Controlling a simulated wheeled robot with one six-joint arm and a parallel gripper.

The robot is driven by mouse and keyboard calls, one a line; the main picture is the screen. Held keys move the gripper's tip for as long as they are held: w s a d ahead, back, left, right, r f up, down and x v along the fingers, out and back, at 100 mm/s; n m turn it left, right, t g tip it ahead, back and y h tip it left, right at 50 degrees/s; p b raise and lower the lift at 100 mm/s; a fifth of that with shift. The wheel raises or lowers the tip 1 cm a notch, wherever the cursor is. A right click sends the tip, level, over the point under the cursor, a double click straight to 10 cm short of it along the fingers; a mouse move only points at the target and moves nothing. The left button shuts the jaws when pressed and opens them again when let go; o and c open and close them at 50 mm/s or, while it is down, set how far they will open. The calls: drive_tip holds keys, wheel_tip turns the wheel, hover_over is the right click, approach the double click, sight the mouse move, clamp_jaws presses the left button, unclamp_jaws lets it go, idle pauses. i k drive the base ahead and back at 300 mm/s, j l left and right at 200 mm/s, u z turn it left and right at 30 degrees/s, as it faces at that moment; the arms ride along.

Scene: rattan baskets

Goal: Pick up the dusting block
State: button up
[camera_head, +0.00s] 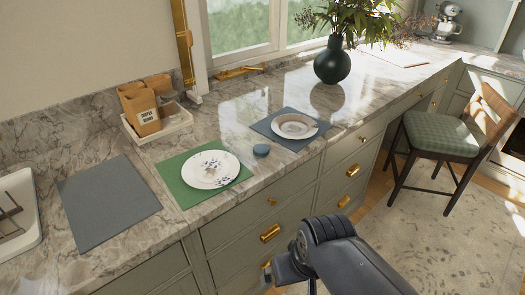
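A small blue-grey rounded block (261,150), the thing that best fits the dusting block, lies on the marble counter. It sits between the green placemat and the blue-grey placemat, close to the counter's front edge. Nothing covers it. My dark arm shows at the bottom, in front of the drawers and apart from the block. My gripper's fingers are out of view.
A white plate (210,169) lies on the green placemat (178,184); another plate (295,126) lies on the blue-grey placemat (262,125). A tray of paper bags (146,136), a dark vase (332,63) and a bare grey mat (108,202) stand around. A chair (440,134) is right.

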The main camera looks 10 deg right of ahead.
sight(261, 151)
drive_tip(key=i+l+u, duration=0.2)
drive_tip(key=i, duration=0.35)
drive_tip(key=i+l+u, duration=0.15)
drive_tip(key=i+l, duration=0.3)
